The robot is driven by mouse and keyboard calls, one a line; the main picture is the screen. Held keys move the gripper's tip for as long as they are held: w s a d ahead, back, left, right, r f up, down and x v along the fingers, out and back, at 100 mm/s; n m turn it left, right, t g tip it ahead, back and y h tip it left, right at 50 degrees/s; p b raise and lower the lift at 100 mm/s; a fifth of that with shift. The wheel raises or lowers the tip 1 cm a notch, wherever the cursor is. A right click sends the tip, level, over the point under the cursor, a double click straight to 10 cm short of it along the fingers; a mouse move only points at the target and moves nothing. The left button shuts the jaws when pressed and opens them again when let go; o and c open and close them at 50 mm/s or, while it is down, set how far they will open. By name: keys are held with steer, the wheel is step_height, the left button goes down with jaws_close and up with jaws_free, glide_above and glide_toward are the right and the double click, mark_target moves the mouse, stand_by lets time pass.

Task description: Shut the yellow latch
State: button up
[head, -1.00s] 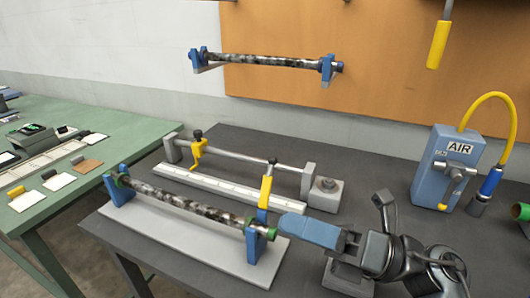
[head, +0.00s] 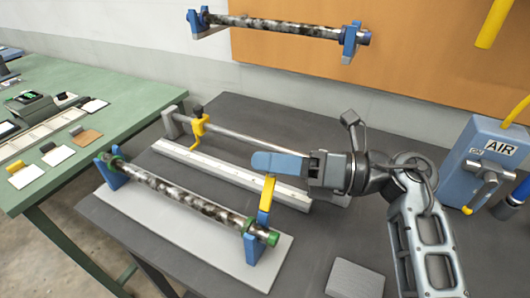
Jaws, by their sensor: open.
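The yellow latch (head: 267,196) is a curved strap standing upright, tilted up from the right blue stand (head: 263,243) of the roller cradle. A dark mottled roller (head: 190,198) with green end collars lies across the two blue stands. My gripper (head: 262,163) points left with its blue fingers just above and behind the latch's top, close to it in the picture. I cannot tell whether they touch. The gripper is open and seems empty; the gap between its fingers is hard to see from this side.
Behind the cradle is a rail (head: 231,135) with a yellow hook (head: 199,131) and a white ruled bar (head: 195,163). A blue AIR box (head: 481,160) stands at the right. A second roller (head: 275,25) hangs on the orange board. The grey block (head: 355,279) sits at the front.

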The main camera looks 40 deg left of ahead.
steer(key=shift+s+a, duration=0.35)
steer(key=shift+a, duration=0.25)
jaws_close()
